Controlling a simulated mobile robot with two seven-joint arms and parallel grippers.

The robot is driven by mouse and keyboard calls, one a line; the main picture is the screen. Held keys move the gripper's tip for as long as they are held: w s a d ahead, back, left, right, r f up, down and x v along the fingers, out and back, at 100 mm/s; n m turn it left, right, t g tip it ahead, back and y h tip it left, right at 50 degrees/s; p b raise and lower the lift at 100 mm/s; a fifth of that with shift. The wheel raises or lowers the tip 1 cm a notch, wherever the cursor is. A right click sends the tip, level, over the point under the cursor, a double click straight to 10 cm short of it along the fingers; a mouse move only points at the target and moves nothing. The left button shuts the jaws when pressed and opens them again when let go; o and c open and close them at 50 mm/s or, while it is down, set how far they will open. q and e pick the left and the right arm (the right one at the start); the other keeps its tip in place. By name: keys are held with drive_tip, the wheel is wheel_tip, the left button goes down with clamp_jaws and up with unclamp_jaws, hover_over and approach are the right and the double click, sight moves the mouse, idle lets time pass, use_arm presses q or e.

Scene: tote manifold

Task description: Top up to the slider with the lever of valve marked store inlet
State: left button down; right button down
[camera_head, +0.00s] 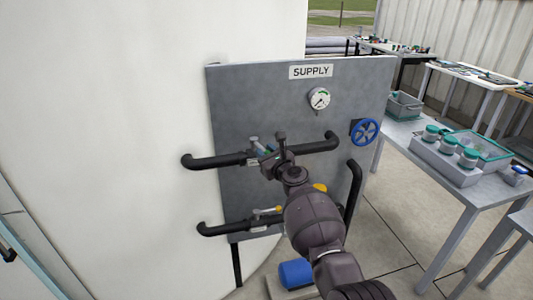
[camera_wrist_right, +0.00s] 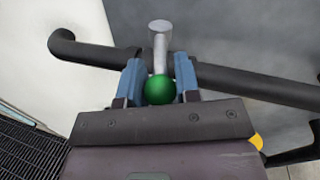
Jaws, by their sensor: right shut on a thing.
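My right gripper (camera_head: 262,150) is at the upper black pipe (camera_head: 215,160) on the grey panel (camera_head: 250,95). In the right wrist view its two blue fingers (camera_wrist_right: 159,82) are shut on the green ball knob (camera_wrist_right: 159,90) of a lever. The lever's pale metal end (camera_wrist_right: 160,27) shows beyond the knob, in front of the upper pipe. In the head view my wrist hides much of this valve. I see no "store inlet" marking and no slider; the only readable sign says SUPPLY (camera_head: 311,72). My left gripper is out of view.
A lower pipe (camera_head: 215,229) has a yellow-tipped lever (camera_head: 267,210). A round gauge (camera_head: 319,99) and a blue handwheel (camera_head: 365,131) are on the panel. A blue cylinder (camera_head: 296,273) is below. A large white tank (camera_head: 100,110) stands left; a table (camera_head: 455,190) with jars stands right.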

drive_tip(key=c, duration=1.1)
unclamp_jaws()
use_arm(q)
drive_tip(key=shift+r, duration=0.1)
use_arm(e)
drive_tip(key=shift+s+d+r+p, duration=0.1)
drive_tip(key=shift+s+d+p, duration=0.15)
drive_tip(key=shift+s+p, duration=0.35)
use_arm(q)
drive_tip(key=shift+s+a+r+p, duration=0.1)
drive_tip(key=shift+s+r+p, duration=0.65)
drive_tip(key=shift+p, duration=0.55)
use_arm(e)
drive_tip(key=v, duration=0.9)
drive_tip(key=shift+s, duration=0.15)
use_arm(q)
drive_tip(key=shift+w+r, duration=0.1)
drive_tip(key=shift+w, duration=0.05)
use_arm(e)
drive_tip(key=shift+d, duration=0.1)
